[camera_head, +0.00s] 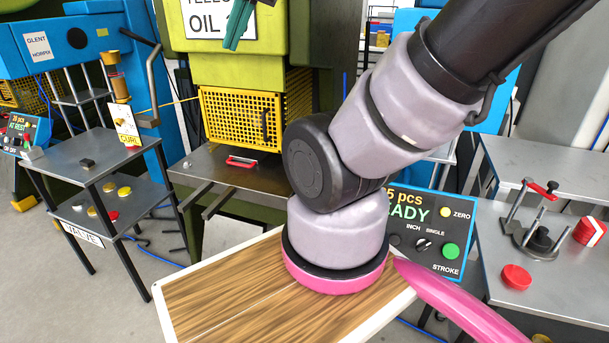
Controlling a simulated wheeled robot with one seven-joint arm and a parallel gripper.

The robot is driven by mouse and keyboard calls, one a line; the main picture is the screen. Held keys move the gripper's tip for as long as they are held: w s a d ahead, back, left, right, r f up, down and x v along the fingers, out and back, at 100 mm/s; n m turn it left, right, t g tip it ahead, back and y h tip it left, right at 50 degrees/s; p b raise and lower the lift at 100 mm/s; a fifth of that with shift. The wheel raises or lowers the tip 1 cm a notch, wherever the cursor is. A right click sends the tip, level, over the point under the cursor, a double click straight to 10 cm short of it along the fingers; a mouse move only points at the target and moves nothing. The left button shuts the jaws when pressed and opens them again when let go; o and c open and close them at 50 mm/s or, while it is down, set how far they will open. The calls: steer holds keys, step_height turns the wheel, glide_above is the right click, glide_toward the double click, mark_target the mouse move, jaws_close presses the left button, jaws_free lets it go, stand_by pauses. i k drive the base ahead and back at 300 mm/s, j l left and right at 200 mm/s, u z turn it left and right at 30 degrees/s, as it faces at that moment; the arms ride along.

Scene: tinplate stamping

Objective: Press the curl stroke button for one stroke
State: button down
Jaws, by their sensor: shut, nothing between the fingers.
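I cannot tell which panel belongs to the curl station. My arm comes down from the upper right over the wooden board and hides part of the READY panel.
The wooden board (205,300) with a white edge lies below my arm. A yellow mesh guard (240,115) fronts the green machine behind. A grey two-tier table (55,165) stands at the left. The right bench (500,225) bears a red disc (516,277) and a clamp-like fixture (536,230).

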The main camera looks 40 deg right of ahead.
mark_target(450, 250)
steer(key=j+z, duration=0.1)
steer(key=z, duration=0.35)
steer(key=k+z, duration=0.15)
steer(key=z, duration=0.8)
steer(key=k+z, duration=0.15)
steer(key=z, duration=0.3)
